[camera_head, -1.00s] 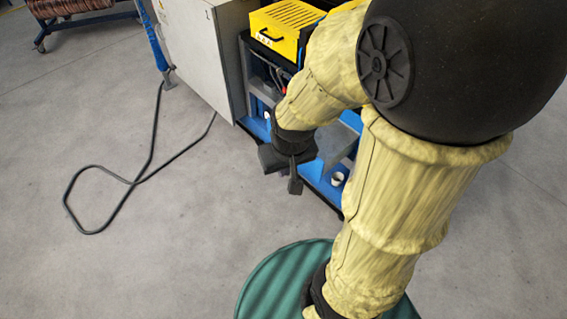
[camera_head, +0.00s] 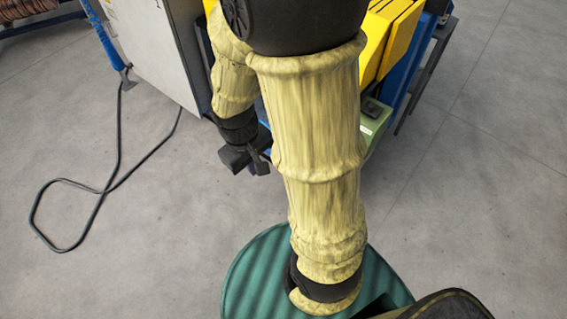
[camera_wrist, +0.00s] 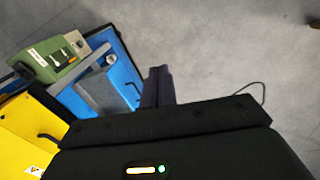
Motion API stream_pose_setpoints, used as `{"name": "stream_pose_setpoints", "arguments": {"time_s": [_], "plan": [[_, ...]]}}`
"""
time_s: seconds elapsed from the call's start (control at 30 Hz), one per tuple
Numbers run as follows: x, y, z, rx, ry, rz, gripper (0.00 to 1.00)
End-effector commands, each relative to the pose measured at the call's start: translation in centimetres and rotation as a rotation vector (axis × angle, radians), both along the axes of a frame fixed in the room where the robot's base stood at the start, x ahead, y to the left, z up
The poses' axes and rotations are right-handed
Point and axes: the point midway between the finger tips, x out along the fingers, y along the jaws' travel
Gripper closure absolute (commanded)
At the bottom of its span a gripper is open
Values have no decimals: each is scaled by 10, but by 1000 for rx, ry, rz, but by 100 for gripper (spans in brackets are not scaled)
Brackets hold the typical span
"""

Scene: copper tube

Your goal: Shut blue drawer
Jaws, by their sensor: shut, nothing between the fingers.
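The blue drawer is not clearly told apart from the blue cart around it. In the wrist view a blue panel or tray of the cart (camera_wrist: 122,64) lies left of my fingers, with a grey piece over part of it. I cannot tell how far any blue drawer stands out. In the head view my arm hides most of the cart's front. My gripper (camera_head: 258,165) is shut and empty, low beside the cart. In the wrist view its dark fingers (camera_wrist: 157,86) are together, close to the blue part's right edge in the picture; contact cannot be told.
A yellow unit (camera_wrist: 25,130) with a black handle is at lower left in the wrist view. A green box (camera_wrist: 50,55) sits beside the blue part. A grey cabinet (camera_head: 155,50) stands left of the cart. A black cable (camera_head: 75,185) lies on the open floor.

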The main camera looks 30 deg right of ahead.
Motion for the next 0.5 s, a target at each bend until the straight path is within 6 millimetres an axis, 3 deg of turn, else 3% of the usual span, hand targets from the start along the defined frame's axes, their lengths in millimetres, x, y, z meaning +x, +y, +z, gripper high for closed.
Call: {"name": "stream_pose_setpoints", "arguments": {"time_s": [0.03, 0.1, 0.37, 0.5], "plan": [[-1, -4, -39, -44, 71, 58, 100], [-2, -12, -71, -112, 162, 141, 100], [8, -49, -172, -413, 471, 452, 100], [25, -68, -219, -608, 612, 624, 100]]}}
